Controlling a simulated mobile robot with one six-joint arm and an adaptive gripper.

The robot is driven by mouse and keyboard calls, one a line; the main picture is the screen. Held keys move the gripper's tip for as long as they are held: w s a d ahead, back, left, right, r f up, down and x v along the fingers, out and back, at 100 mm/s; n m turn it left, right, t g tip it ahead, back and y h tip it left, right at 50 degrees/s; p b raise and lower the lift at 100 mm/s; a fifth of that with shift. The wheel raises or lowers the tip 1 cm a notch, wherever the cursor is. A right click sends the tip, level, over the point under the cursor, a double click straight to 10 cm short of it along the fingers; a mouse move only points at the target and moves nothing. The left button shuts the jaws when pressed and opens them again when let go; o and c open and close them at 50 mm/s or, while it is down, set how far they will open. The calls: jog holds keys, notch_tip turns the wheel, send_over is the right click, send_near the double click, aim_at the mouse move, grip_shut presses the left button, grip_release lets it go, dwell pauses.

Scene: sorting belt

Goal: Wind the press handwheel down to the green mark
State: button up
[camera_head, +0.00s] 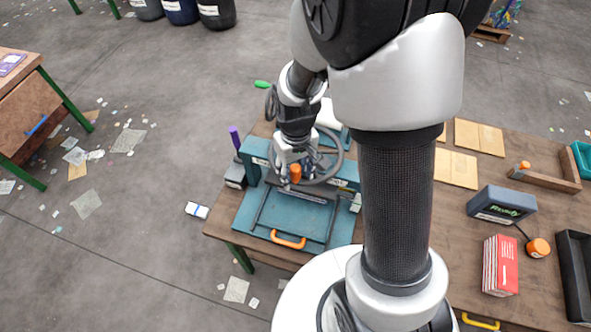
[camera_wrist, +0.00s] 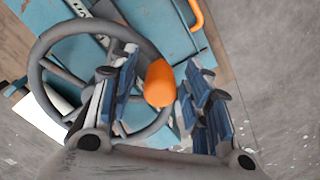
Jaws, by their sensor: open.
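The press (camera_head: 268,216) is a teal machine on the wooden table, with an orange handle (camera_head: 288,240) at its front. Its grey handwheel (camera_head: 333,172) lies flat above the press, partly hidden behind my gripper and arm. An orange knob (camera_head: 295,173) stands on the wheel's rim. In the wrist view the handwheel (camera_wrist: 38,75) fills the left, and the orange knob (camera_wrist: 160,84) sits between my fingers. My gripper (camera_wrist: 165,88) is open, with its blue-padded fingers apart on both sides of the knob. I cannot tell whether either finger touches it. I see no green mark.
A purple-topped item (camera_head: 234,138) stands left of the press. On the right are a grey display box (camera_head: 502,204), red booklets (camera_head: 500,265) and a black tray (camera_head: 574,270). The floor left of the table is mostly open, with scattered paper scraps.

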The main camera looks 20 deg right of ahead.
grip_shut()
dwell(0.4)
